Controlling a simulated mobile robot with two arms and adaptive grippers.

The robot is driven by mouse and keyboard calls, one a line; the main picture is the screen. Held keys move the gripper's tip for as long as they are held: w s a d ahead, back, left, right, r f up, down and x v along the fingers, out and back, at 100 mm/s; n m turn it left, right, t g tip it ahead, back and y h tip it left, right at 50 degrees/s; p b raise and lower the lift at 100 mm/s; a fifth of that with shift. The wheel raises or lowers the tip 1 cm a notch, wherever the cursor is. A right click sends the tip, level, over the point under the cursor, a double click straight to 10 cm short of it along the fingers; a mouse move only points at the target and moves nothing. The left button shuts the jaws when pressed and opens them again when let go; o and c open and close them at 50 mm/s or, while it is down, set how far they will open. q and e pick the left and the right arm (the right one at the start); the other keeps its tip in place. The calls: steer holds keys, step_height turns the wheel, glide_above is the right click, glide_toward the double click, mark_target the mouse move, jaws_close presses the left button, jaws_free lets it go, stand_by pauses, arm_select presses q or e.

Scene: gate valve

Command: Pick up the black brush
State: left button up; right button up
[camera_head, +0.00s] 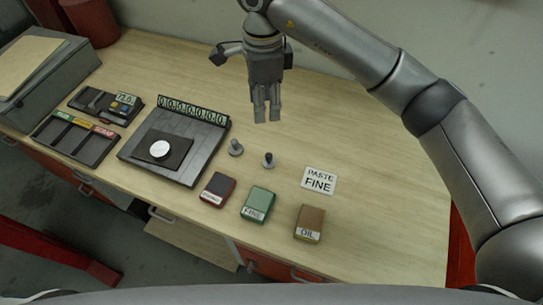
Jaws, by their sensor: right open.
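I cannot make out a black brush for certain in the head view. Two small grey upright pieces stand on the table, a left one (236,148) and a right one (268,160) with a darker top; they are too small to identify. My right gripper (267,117) points down above the table, behind these two pieces and apart from them. Its fingers are open a little, with nothing seen between them. My left gripper is not in view.
The wooden table (390,180) is clear on the right. In front are a dark red block (217,188), a green block (258,203), a brown OIL block (309,222) and a PASTE FINE card (319,180). A black plate device (205,139) and sorting tray (76,138) stand left.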

steer(key=b, duration=0.7)
glide_above(268, 155)
steer(key=f, duration=1.4)
steer(key=shift+a, duration=0.3)
steer(key=shift+d+f+p, duration=0.1)
steer(key=shift+f+p, duration=0.4)
steer(key=shift+p, duration=0.05)
steer(key=f, duration=0.1)
steer(key=f+p, duration=0.2)
steer(key=f, duration=0.1)
steer(key=shift+d, duration=0.3)
steer(key=shift+f, duration=0.3)
jaws_close()
